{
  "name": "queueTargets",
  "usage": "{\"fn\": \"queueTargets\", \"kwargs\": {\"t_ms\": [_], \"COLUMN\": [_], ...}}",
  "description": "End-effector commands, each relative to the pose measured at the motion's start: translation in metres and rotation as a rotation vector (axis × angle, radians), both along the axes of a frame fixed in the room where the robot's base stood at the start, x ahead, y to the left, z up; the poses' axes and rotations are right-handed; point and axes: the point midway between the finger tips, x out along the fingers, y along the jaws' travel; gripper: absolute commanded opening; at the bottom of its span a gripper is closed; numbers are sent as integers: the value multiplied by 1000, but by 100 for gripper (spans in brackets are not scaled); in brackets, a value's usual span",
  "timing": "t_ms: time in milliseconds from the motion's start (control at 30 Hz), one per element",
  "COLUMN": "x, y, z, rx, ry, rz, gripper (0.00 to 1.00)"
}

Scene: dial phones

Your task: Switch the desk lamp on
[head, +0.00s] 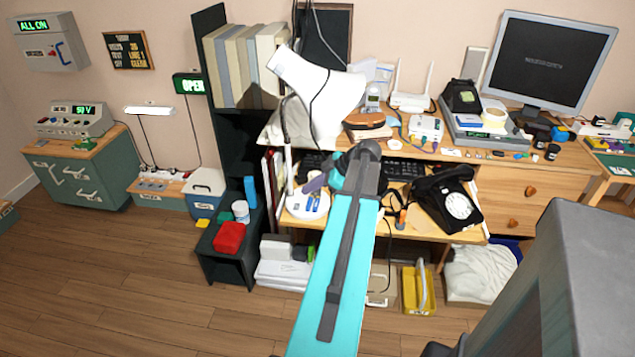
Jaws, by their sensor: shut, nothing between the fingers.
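The desk lamp has a large white shade (318,88), tilted, above the left part of the desk. A thin stem runs down from it to a round white base (300,212) at the desk's front left. Blue parts, which look like switches (313,203), sit on top of the base. My gripper (314,184) is shut and empty, just above the base's back right side, with its tips pointing left. I cannot tell whether it touches the base. My teal arm hides the desk right of the base. I cannot tell whether the lamp is lit.
A black dial phone (447,200) stands on the desk to the right, and a dark keyboard (405,168) lies behind my arm. A black shelf with binders (243,65) borders the desk on the left. A red box (229,237) sits on a low black stand.

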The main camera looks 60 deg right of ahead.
Motion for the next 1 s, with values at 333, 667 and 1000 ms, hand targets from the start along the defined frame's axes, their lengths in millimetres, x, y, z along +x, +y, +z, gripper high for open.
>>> {"fn": "queueTargets", "kwargs": {"t_ms": [333, 667, 1000], "x": [21, 22, 23], "y": [0, -3, -3], "z": [-35, -57, -59], "rx": [2, 0, -1], "ry": [0, 0, 0], "rz": [-2, -1, 1], "gripper": [0, 0, 0]}}
